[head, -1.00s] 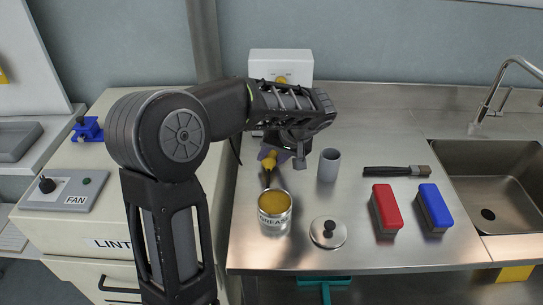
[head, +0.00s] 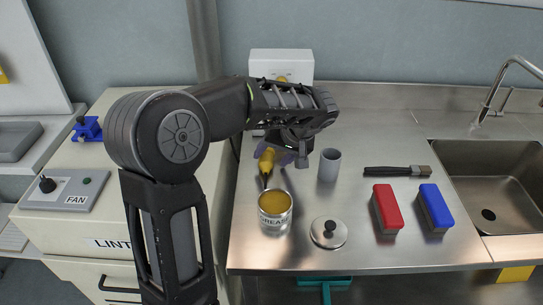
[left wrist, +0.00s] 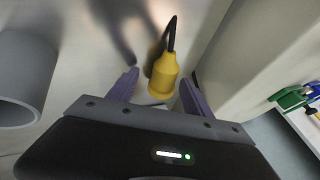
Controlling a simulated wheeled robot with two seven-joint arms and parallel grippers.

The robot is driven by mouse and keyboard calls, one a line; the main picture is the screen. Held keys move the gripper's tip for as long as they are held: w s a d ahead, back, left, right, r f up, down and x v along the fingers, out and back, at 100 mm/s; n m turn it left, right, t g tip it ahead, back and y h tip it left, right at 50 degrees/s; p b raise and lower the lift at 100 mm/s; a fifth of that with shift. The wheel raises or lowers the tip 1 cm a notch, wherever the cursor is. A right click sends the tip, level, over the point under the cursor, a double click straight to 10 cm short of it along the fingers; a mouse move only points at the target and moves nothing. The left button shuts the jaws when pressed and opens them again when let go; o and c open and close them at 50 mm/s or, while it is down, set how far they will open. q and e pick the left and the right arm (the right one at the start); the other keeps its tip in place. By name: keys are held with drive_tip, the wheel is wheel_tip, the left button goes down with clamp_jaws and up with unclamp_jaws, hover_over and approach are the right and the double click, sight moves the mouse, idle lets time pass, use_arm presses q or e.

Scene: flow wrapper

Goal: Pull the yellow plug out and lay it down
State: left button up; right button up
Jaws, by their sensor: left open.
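The yellow plug (head: 267,158) with its dark cable appears to lie on the steel counter, behind the cream tin. It also shows in the left wrist view (left wrist: 163,75), with the cable leading away from the gripper. My left gripper (head: 287,158) is open, just right of the plug in the head view. In the left wrist view its purple fingertips (left wrist: 158,90) stand apart on either side of the plug, and neither is seen to grip it. A white box (head: 281,63) with a round yellow part stands against the wall, partly hidden by my arm. My right gripper is out of view.
A grey cup (head: 329,165) stands close right of the gripper. The cream tin (head: 275,208) and a lid (head: 329,232) are in front. A brush (head: 398,171), a red block (head: 386,206) and a blue block (head: 434,206) lie further right, before the sink (head: 490,185).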

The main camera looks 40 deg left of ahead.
use_arm(q)
drive_tip(key=v, duration=0.7)
drive_tip(key=shift+r, duration=0.15)
drive_tip(key=shift+s, duration=0.15)
idle(0.6)
